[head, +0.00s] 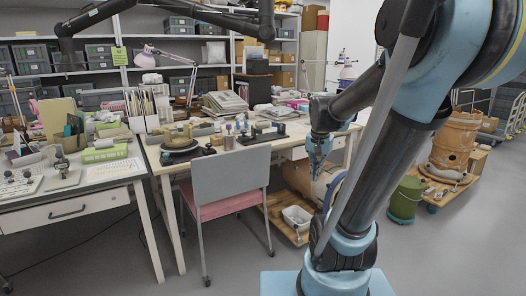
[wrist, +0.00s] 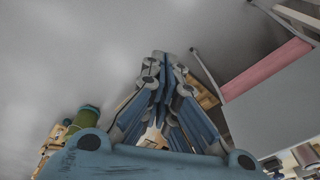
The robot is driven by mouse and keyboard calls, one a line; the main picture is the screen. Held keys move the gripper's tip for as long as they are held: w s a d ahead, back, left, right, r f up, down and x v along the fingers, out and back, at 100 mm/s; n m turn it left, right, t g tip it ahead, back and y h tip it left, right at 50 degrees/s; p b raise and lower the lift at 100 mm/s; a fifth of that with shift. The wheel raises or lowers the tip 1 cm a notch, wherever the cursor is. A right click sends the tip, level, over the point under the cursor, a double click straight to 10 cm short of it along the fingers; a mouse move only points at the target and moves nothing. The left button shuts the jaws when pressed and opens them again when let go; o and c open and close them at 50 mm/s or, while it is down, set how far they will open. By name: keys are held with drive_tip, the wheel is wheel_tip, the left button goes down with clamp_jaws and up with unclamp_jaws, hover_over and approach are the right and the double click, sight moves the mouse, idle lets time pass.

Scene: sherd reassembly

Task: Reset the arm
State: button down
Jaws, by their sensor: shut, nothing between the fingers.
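My arm rises at the right of the head view and folds down towards the middle. My gripper (head: 317,168) hangs in the air in front of the desk's right end, to the right of the chair (head: 229,175). In the wrist view my gripper (wrist: 163,62) has its blue fingers drawn together at the tips. I see nothing held between them.
A desk (head: 150,158) with pottery, tools and papers stands behind the chair. A second desk (head: 70,205) is at left. A green bucket (head: 405,200) and a wooden dolly (head: 445,190) are at right. Grey floor is open in front.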

drive_tip(key=s+f+n, duration=0.3)
drive_tip(key=s+f, duration=0.1)
drive_tip(key=s, duration=0.3)
drive_tip(key=s+f+n, duration=0.3)
drive_tip(key=s+f, duration=0.1)
drive_tip(key=s, duration=0.4)
drive_tip(key=shift+a+t, duration=0.15)
drive_tip(key=shift+t, duration=0.15)
drive_tip(key=shift+s+f, duration=0.1)
